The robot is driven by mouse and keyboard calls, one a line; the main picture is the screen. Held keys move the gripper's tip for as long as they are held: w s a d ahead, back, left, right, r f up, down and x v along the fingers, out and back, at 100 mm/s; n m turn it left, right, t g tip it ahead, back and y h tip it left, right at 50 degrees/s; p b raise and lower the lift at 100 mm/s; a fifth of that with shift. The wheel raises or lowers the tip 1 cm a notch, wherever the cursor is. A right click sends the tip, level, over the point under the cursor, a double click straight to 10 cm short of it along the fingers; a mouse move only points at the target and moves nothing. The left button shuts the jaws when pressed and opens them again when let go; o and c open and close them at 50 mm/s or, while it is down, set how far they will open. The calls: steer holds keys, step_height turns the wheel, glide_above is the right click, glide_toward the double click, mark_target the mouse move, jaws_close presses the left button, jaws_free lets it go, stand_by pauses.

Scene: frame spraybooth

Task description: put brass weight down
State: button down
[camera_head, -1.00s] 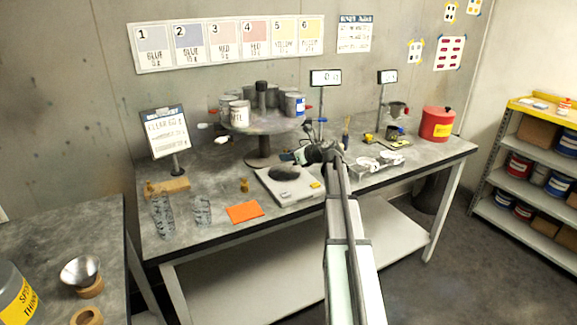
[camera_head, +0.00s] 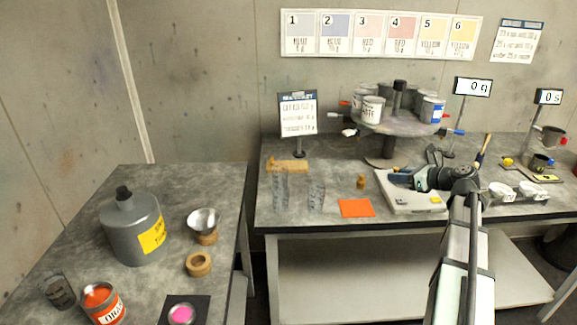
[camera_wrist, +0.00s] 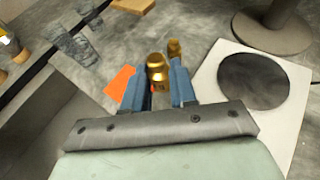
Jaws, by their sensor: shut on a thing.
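A brass weight (camera_wrist: 157,75) is between the blue fingers of my gripper (camera_wrist: 157,82), which is shut on it. In the head view, my gripper (camera_head: 393,178) is over the left part of the white scale (camera_head: 412,204), and I cannot make out the held weight there. The scale also shows in the wrist view (camera_wrist: 290,120), right of the fingers, with its round dark plate bare. A second brass weight (camera_head: 361,182) stands on the table left of the scale; it also shows in the wrist view (camera_wrist: 174,47), just beyond the right finger.
An orange sheet (camera_head: 356,208) lies left of the scale. Clear glasses (camera_head: 316,197) and a wooden block (camera_head: 287,165) are farther left. A round stand with cans (camera_head: 385,128) rises behind. The scale display (camera_head: 473,87) reads 0 g. Bare table shows around the standing weight.

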steer(key=s+a+f+n+g+y, duration=0.2)
steer(key=s+a+f, duration=0.2)
steer(key=s+a, duration=0.9)
steer(key=w+a+n+g+y, duration=0.1)
steer(key=w+a+n, duration=0.1)
steer(key=a, duration=1)
step_height(320, 180, up, 13)
steer(key=m+t+h, duration=0.2)
steer(key=m, duration=0.1)
glide_above(301, 166)
step_height(301, 166, down, 18)
steer(key=shift+w+r, duration=0.1)
steer(key=shift+w, duration=0.05)
steer(key=c, duration=0.9)
jaws_free()
